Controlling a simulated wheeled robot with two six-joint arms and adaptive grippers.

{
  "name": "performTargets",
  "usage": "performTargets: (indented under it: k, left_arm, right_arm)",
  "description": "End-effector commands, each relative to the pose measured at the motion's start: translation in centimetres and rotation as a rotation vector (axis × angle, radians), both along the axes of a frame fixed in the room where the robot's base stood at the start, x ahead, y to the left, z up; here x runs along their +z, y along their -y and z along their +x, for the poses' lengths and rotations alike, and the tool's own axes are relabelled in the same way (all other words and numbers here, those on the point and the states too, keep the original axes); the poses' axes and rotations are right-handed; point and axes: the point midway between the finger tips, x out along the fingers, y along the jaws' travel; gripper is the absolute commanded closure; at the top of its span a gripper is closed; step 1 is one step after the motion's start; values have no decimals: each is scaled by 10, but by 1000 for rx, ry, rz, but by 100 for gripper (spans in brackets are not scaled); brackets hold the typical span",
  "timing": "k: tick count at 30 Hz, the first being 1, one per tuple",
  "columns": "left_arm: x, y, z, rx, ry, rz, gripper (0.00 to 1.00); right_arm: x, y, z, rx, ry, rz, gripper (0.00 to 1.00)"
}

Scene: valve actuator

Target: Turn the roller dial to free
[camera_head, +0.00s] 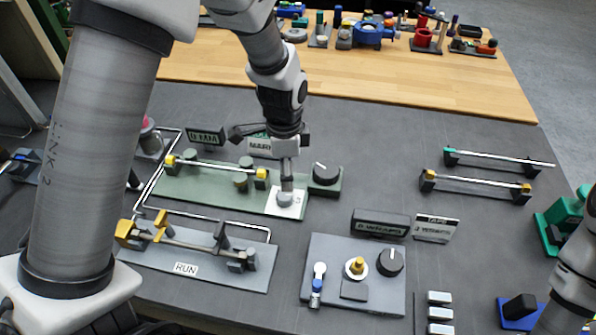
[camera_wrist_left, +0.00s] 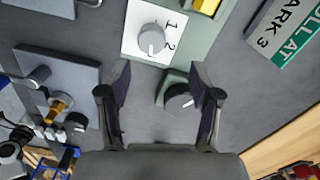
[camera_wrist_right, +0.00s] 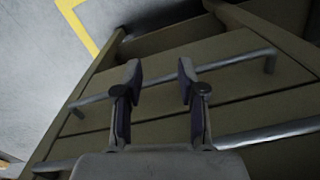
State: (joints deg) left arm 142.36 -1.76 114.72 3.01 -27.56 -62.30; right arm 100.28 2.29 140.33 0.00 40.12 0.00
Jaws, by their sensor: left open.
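A black round dial (camera_head: 326,174) with a white pointer line stands at the right end of a green fixture (camera_head: 190,188). In the left wrist view this dial (camera_wrist_left: 178,98) lies between the fingertips in the picture, closer to the right finger. A grey knob (camera_wrist_left: 152,40) sits beside it on a white plate marked 1 and 2. My left gripper (camera_wrist_left: 158,85) is open and empty, pointing down above the fixture; no contact shows. My right gripper (camera_wrist_right: 155,80) is open and empty, away from the bench fixtures. No "free" label is readable.
A grey panel (camera_head: 330,250) with another black dial (camera_head: 391,262) and a yellow knob stands in front. A RUN fixture (camera_head: 200,262) is at front left. Small signs (camera_head: 205,137) stand behind the green fixture. Rod holders (camera_head: 475,186) are at right.

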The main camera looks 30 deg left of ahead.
Motion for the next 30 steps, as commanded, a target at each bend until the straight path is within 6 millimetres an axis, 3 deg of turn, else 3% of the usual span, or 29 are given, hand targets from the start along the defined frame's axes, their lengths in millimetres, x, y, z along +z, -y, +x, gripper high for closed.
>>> performTargets:
  k: [11, 20, 22, 25, 26, 30]
  left_arm:
    - [-64, 0, -2, -1, -4, 0, 36]
    - [-73, 0, -2, 0, -1, 0, 36]
    - [-73, 0, -2, 0, -1, 0, 54]
    - [-73, 0, -2, 0, -2, 0, 90]
    - [-73, 0, -2, 0, -2, 0, 96]
    - [-74, 0, -3, 0, -4, 0, 96]
  right_arm:
    - [10, 0, -1, 0, -2, 0, 60]
    - [10, 0, 0, 0, -1, 0, 60]
    - [10, 0, 0, 0, -1, 0, 60]
    - [10, 0, 0, 0, -1, 0, 60]
    - [10, 0, 0, 0, -1, 0, 60]
    - [10, 0, 0, 0, -1, 0, 60]
